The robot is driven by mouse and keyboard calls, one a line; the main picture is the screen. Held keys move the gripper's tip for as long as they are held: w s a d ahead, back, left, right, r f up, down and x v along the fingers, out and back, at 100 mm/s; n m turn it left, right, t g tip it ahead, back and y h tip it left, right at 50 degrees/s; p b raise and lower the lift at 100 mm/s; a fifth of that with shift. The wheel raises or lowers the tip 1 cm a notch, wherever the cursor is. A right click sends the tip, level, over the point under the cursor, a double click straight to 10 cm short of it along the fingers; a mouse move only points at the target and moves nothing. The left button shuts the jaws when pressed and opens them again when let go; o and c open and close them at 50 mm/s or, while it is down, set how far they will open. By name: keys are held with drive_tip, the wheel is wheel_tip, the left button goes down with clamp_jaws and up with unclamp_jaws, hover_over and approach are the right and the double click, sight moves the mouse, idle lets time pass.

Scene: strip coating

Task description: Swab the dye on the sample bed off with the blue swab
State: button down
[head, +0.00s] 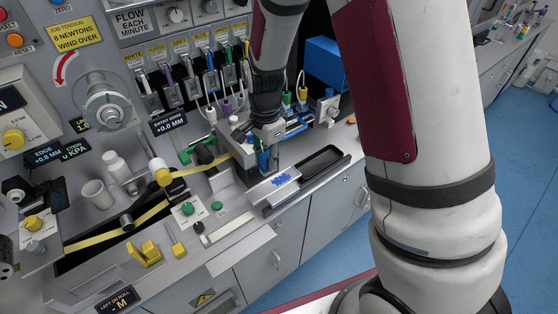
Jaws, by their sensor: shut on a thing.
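The sample bed (260,192) is a pale metal plate on the counter, left of a black tray. Blue dye (282,179) lies in small patches on its right part. My gripper (266,148) points down just behind and above the bed. It is shut on the blue swab (264,160), which shows as a small blue piece below the fingers. The swab's tip is too small to tell whether it touches the bed; it appears a little behind and left of the dye. The fingers are partly hidden by the wrist.
A black tray (318,161) lies right of the bed. A yellow strip (118,232) runs past rollers at left. Several coloured-tipped lines and valves stand behind my gripper. A blue box (324,62) stands at the back. My arm covers much of the right side.

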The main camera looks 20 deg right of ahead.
sight(268, 172)
idle(0.3)
wheel_tip(268, 172, down, 6)
drive_tip(key=shift+r+b, duration=0.1)
drive_tip(key=shift+b, duration=0.9)
drive_tip(key=d, duration=0.2)
drive_tip(key=w+d, duration=0.1)
drive_tip(key=d, duration=0.1)
drive_tip(key=w+d, duration=0.1)
drive_tip(key=d, duration=0.1)
drive_tip(key=shift+w+d+r+b, duration=0.1)
drive_tip(key=shift+d+r+b, duration=0.1)
drive_tip(key=shift+b, duration=0.15)
drive_tip(key=shift+w+d, duration=0.3)
drive_tip(key=shift+d, duration=0.65)
drive_tip(key=shift+f, duration=0.2)
drive_tip(key=shift+f+b, duration=0.3)
drive_tip(key=shift+f, duration=0.05)
